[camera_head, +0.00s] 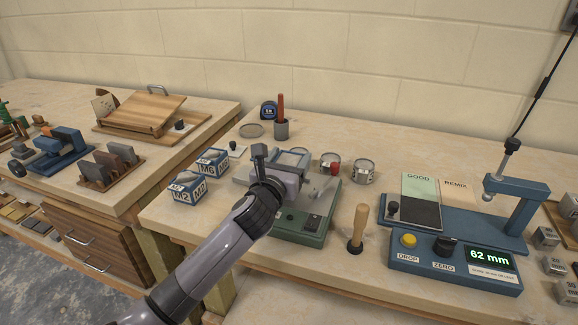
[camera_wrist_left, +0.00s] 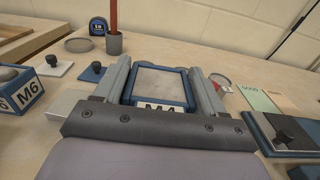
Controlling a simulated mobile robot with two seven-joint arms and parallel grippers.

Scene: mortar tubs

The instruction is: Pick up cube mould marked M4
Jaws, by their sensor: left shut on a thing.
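The cube mould marked M4 (camera_wrist_left: 158,105) shows in the left wrist view as a blue square frame around a flat grey middle. Its white label is partly cut off by the gripper body. My left gripper (camera_wrist_left: 163,78) is shut on it, with one grey finger along each side. In the head view my left gripper (camera_head: 282,160) is over the green machine (camera_head: 302,226), and my wrist hides much of the mould. I cannot tell whether the mould touches the machine. My right gripper is in neither view.
Blue moulds marked M2 (camera_head: 187,190) and M6 (camera_head: 212,162) stand to the left. A wooden tamper (camera_head: 358,228) stands to the right, before a blue gauge reading 62 mm (camera_head: 455,262). Round tins (camera_head: 363,172) and a cup with a red-brown handle (camera_head: 281,128) are behind.

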